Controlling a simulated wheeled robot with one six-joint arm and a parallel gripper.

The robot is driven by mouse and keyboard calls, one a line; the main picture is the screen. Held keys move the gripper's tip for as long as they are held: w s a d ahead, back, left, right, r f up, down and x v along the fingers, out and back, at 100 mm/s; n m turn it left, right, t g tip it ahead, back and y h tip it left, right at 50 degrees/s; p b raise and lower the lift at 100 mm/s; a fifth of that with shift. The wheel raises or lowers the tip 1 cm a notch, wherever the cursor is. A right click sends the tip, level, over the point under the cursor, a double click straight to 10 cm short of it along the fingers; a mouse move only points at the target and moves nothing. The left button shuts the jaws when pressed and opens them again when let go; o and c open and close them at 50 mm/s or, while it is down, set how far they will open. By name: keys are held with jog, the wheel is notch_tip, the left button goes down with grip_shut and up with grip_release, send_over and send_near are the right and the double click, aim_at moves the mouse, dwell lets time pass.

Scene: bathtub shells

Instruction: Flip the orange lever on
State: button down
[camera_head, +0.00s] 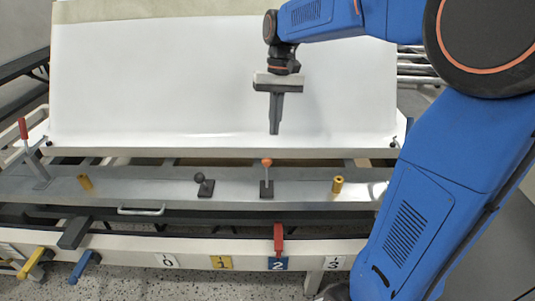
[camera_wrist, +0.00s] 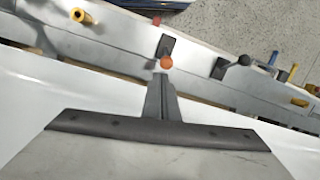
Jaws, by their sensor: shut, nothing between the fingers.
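The orange lever (camera_head: 267,163) is a small orange ball on a thin light stem, rising from a dark base plate on the grey metal rail. In the head view its stem stands nearly upright. My gripper (camera_head: 274,131) is shut and empty, pointing down above and a little behind the lever, in front of the white panel. In the wrist view the orange ball (camera_wrist: 166,62) shows just beyond the tip of my shut gripper (camera_wrist: 160,75), with the dark base plate past it. I cannot tell whether the tip touches the ball.
A black-knobbed lever (camera_head: 204,186) stands left of the orange one. Yellow cylinders (camera_head: 337,184) sit on the rail (camera_head: 235,182). A red-handled clamp (camera_head: 30,150) is at the far left. Red (camera_head: 278,240), yellow and blue handles line the front. The white panel (camera_head: 180,80) rises behind.

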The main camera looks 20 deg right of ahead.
aim_at(267, 170)
jog(key=shift+g, duration=0.6)
jog(key=shift+w+a+f, duration=0.15)
jog(key=shift+w, duration=0.5)
jog(key=shift+w+a+f, duration=0.1)
jog(key=shift+w+f, duration=0.1)
jog(key=shift+w, duration=0.4)
jog(key=shift+w+a+f, duration=0.15)
jog(key=shift+w, duration=0.5)
jog(key=x, duration=1)
jog(key=shift+a, duration=0.1)
jog(key=shift+s+r, duration=0.1)
